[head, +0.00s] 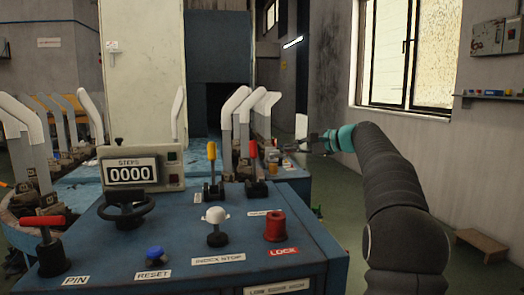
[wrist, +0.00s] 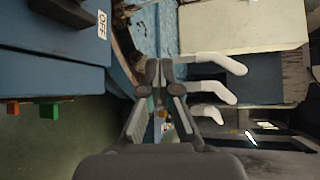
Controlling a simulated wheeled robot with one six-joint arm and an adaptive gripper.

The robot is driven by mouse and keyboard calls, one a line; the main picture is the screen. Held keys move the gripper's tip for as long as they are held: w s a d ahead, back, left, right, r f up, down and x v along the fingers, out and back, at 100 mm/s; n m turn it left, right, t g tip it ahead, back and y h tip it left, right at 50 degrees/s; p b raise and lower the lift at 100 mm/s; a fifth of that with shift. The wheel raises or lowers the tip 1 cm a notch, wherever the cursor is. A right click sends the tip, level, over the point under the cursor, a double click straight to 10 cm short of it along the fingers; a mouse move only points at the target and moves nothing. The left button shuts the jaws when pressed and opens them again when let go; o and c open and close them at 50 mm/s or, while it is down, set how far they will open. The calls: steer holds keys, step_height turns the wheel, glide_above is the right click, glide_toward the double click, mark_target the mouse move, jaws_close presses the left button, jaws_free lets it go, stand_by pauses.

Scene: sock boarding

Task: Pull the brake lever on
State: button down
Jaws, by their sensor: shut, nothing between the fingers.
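The blue control console (head: 190,235) carries several levers. A yellow-handled lever (head: 212,155) stands upright at its back, and a red-handled lever (head: 254,155) stands upright to its right. Another red-handled lever (head: 45,240), its handle level, is at the left by a PIN label. The small labels by the two upright levers are too blurred to read, so I cannot tell which is the brake lever. My gripper (head: 308,145) is shut and empty, to the right of the upright red lever and apart from it. In the wrist view my gripper (wrist: 164,90) points toward the white sock forms.
White sock forms (head: 238,105) stand behind the console. A white knob (head: 216,225), a blue RESET button (head: 155,255), a red LOCK knob (head: 275,227), a black handwheel (head: 128,205) and a counter reading 0000 (head: 130,172) crowd the console. An OFF label (wrist: 102,24) shows in the wrist view.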

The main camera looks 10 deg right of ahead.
mark_target(254, 164)
steer(key=w+a+f, duration=0.1)
steer(key=w+a, duration=0.2)
steer(key=a, duration=0.6)
steer(key=shift+w, duration=0.2)
stand_by(0.3)
steer(key=shift+f, duration=0.1)
steer(key=shift+s+a+f+b, duration=0.1)
steer(key=shift+b, duration=0.45)
